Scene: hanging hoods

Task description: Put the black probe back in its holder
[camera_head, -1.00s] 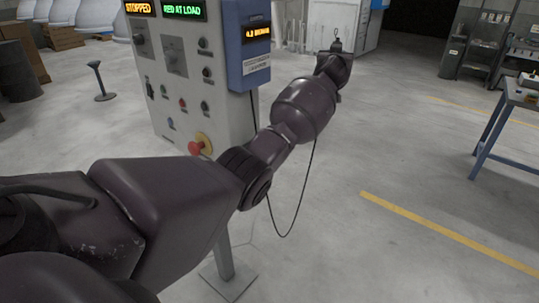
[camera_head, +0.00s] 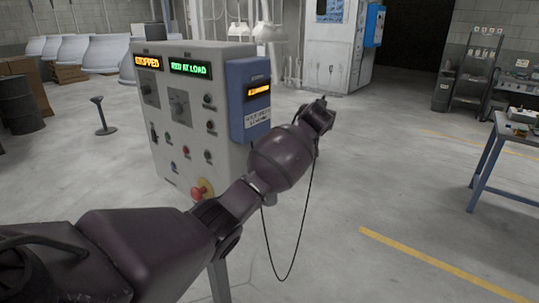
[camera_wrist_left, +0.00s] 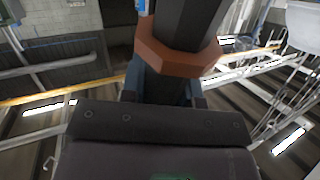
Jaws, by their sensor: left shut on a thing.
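My left gripper (camera_head: 324,104) is shut on the black probe. The left wrist view shows the probe's dark body (camera_wrist_left: 190,20) with a brown collar (camera_wrist_left: 178,55) between the fingers of the left gripper (camera_wrist_left: 165,85). In the head view the probe itself is small and hard to tell from the gripper. A thin black cable (camera_head: 283,277) hangs in a loop below my left arm. A blue meter box (camera_head: 235,100) with an amber display is on the right side of the grey control panel. I cannot make out the holder. My right gripper is not in view.
The grey control panel (camera_head: 178,130) has lit signs, knobs and a red button (camera_head: 202,190). A blue-legged table (camera_head: 484,165) stands at the right. A small black stand (camera_head: 103,115) is at the left. The floor right of the panel is clear.

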